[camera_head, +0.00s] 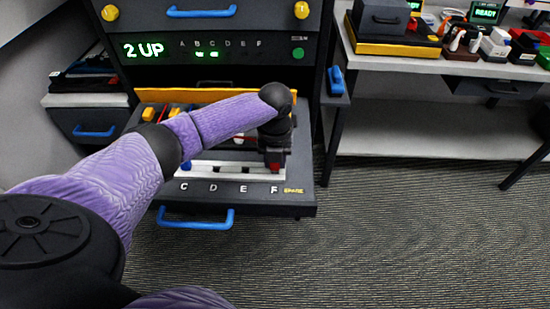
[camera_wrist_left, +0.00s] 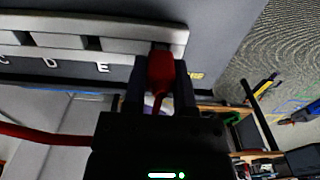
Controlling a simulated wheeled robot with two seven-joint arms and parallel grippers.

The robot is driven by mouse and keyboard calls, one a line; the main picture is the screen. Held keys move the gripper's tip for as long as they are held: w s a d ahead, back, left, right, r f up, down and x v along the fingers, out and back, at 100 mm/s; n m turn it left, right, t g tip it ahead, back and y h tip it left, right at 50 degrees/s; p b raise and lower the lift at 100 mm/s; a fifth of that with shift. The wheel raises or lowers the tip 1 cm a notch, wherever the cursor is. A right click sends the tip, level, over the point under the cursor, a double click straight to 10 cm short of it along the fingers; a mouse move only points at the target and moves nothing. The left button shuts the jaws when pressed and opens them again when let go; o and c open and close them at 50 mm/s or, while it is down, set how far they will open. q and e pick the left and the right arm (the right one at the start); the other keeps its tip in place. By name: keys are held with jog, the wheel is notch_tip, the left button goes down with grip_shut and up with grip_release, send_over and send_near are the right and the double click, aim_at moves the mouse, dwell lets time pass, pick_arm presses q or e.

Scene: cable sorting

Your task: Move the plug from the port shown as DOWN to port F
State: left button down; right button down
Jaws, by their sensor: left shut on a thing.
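My left gripper (camera_head: 275,164) points down at the right end of the pale port strip (camera_head: 220,170), above the letter F (camera_head: 274,190). It is shut on a red plug (camera_head: 274,168). In the left wrist view the red plug (camera_wrist_left: 160,72) sits between the two dark fingers, its tip at the strip's right-hand end. I cannot tell how deep it sits in the port. Its F label is hidden there, while C, D and E show. A red cable (camera_wrist_left: 40,134) runs off to the left. The display (camera_head: 145,50) reads "2 UP", with green lights (camera_head: 207,54) under B and C. My right gripper is out of view.
The port strip lies in an open drawer with a blue handle (camera_head: 196,218). A blue piece (camera_head: 187,166) stands near C. My left forearm covers much of the drawer. A shelf unit (camera_head: 430,67) with boxes stands at the right. The carpet (camera_head: 400,230) is clear.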

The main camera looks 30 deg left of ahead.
pick_arm(q)
jog(key=shift+f, duration=0.4)
jog(key=shift+c, duration=1.7)
grip_release()
jog(key=o, duration=0.3)
jog(key=shift+o, duration=0.2)
